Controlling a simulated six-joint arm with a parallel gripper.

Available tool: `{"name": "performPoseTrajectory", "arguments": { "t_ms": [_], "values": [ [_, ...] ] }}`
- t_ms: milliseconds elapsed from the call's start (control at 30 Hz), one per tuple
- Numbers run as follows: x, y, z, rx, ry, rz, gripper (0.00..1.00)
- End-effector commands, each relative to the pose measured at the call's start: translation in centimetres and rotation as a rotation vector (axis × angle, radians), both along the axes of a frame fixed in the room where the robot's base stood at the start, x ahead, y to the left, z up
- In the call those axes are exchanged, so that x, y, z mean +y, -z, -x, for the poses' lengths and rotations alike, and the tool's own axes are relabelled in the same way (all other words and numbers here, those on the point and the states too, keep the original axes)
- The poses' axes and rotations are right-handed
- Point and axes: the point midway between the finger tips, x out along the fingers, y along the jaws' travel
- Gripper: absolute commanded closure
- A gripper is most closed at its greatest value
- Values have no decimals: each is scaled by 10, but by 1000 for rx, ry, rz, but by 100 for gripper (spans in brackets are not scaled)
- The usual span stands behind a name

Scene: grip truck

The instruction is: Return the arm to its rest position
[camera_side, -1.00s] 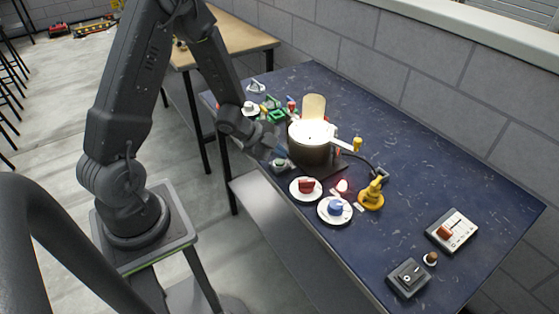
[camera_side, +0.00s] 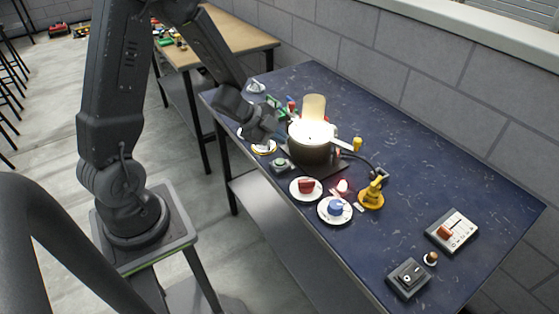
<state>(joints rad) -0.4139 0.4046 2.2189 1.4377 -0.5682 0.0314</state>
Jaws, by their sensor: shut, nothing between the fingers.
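My gripper (camera_side: 272,130) is at the far left end of the blue table, just left of the pot. It looks shut and holds nothing that I can see. Its fingertips are small and dark here, partly lost against the pot and table. My arm reaches over the table's left edge from its pedestal, bent at the elbow. The elbow is near the top edge of the view, and part of the upper arm is cut off.
A glowing pot (camera_side: 312,148) stands close right of my gripper. Plates with a red piece (camera_side: 306,186) and a blue piece (camera_side: 336,207), a yellow figure (camera_side: 374,192), a slider box (camera_side: 452,231) and a switch box (camera_side: 408,278) are nearer. The table's right part is mostly clear.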

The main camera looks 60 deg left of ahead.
Motion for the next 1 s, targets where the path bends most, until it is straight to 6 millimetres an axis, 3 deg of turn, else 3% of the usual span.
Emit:
{"name": "performPoseTrajectory", "arguments": {
  "t_ms": [267, 367, 567, 667, 800, 1000],
  "values": [
    [1, -6, -2, -8, -23, -13, 100],
    [3, -26, -9, -34, -111, -50, 100],
    [5, -99, -4, -85, -466, -99, 100],
    [-1, -131, 15, -73, -649, -64, 100],
    [-22, -164, 57, -1, -862, 47, 100],
    [-69, -188, 126, 194, -1023, 260, 100]
  ]
}}
